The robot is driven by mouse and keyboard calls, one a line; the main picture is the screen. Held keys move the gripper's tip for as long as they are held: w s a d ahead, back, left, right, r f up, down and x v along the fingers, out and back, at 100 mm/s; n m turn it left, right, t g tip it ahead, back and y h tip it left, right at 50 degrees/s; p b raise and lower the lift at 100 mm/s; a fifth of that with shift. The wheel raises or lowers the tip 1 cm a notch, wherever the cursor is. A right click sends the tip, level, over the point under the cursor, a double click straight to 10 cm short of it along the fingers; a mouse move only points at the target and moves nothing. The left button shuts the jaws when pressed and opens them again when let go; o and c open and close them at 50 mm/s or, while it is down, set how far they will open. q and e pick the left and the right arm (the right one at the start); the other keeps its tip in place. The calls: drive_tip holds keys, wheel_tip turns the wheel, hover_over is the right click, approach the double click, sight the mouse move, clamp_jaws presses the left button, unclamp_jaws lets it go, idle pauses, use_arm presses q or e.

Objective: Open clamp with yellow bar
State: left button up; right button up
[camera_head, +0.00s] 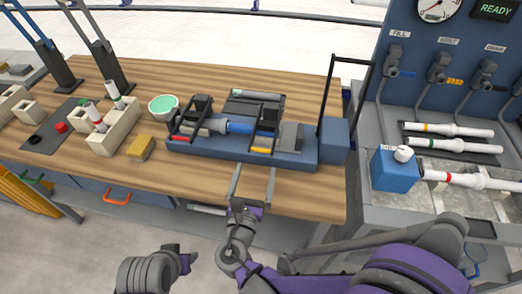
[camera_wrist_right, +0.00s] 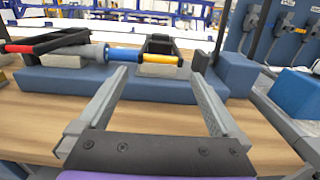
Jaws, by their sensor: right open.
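The clamp with the yellow bar (camera_head: 262,149) sits on the right part of a long blue fixture (camera_head: 218,152). My right gripper (camera_head: 256,167) is open and empty, in front of the fixture's near side and below the yellow bar. In the wrist view its fingers (camera_wrist_right: 160,77) point at the fixture, with the yellow-bar clamp beyond the gap between them. My left gripper is not visible.
A second clamp with a red bar (camera_head: 178,138) is at the fixture's left. A tall black handle (camera_head: 325,93) rises at its right end. A green bowl (camera_head: 163,107) and a yellow block (camera_head: 141,148) stand left. Bare wooden table (camera_head: 310,197) lies in front.

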sight(261, 150)
drive_tip(key=x, duration=0.8)
drive_tip(key=shift+w+d, duration=0.1)
drive_tip(key=shift+w, duration=0.2)
drive_tip(key=shift+p, duration=0.35)
clamp_jaws()
